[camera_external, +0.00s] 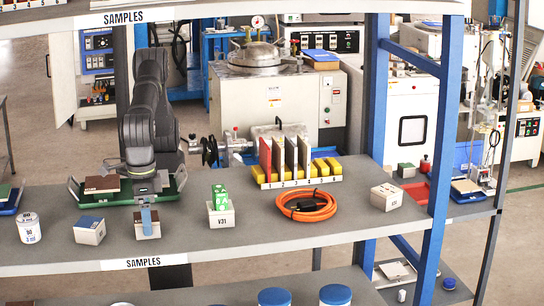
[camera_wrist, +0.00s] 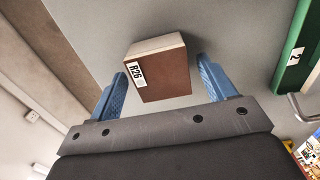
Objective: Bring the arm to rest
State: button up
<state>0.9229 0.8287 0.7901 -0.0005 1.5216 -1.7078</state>
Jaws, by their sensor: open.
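My arm stands dark grey at the left of the shelf in the external view. My gripper (camera_external: 147,213) points down with its blue fingers over a small white block with a brown top (camera_external: 153,230). In the wrist view my gripper (camera_wrist: 161,68) is open, with one blue finger on either side of the brown-topped block (camera_wrist: 160,77), labelled R26. Gaps show between the block and both fingers, so it is not held. I cannot tell exactly how far the fingertips are above the block.
A blue-topped block (camera_external: 90,231) and a white cup (camera_external: 29,229) stand to the left. Right are a V31 block with a green piece (camera_external: 219,204), an orange cable coil (camera_external: 307,206), a yellow rack of tiles (camera_external: 292,177) and a white block (camera_external: 386,197). A blue post (camera_external: 437,150) bounds the shelf.

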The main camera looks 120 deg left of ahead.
jog(key=r, duration=0.1)
jog(key=s+r, duration=0.1)
jog(key=r, duration=0.1)
jog(key=shift+d+r, duration=0.1)
jog(key=s+r, duration=0.7)
jog(key=s, duration=0.4)
jog(key=shift+n, duration=0.9)
jog(key=a+f, duration=0.1)
jog(key=a, duration=0.8)
jog(key=w+a+f, duration=0.1)
jog(key=a, duration=1.7)
jog(key=shift+w+a+f, duration=0.15)
jog(key=shift+w+f, duration=0.15)
jog(key=shift+f, duration=0.1)
jog(key=shift+w+a+f, duration=0.1)
jog(key=shift+w+f, duration=0.05)
jog(key=shift+w, duration=0.1)
jog(key=d+r, duration=0.2)
jog(key=d, duration=0.6)
jog(key=d+r+m, duration=0.1)
jog(key=d+r, duration=0.1)
jog(key=d, duration=0.7)
jog(key=shift+s, duration=0.15)
